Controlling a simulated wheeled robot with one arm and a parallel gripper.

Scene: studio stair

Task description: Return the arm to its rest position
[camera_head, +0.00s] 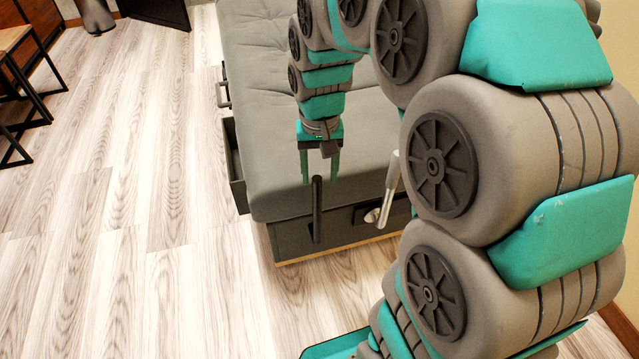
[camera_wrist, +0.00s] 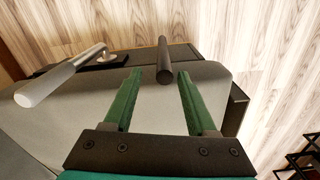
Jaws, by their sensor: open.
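My gripper (camera_head: 320,178) hangs at the end of my teal and grey arm, over the front end of the grey cushioned bench. Its two green fingers point down and are open, with nothing held between them. In the wrist view the fingers (camera_wrist: 159,76) are spread wide. A dark rod (camera_head: 317,210) stands near the bench's front edge, just below the fingertips in the head view. In the wrist view this rod (camera_wrist: 163,62) shows in the gap, beyond the tips; the exact distance is unclear. My arm hides much of the bench's right side.
The grey bench (camera_head: 270,100) has a drawer (camera_head: 235,165) standing out on its left side. A pale lever handle (camera_head: 390,190) is at its front end, right of the rod. A dark-legged table (camera_head: 15,45) stands far left. The wooden floor (camera_head: 140,180) between is clear.

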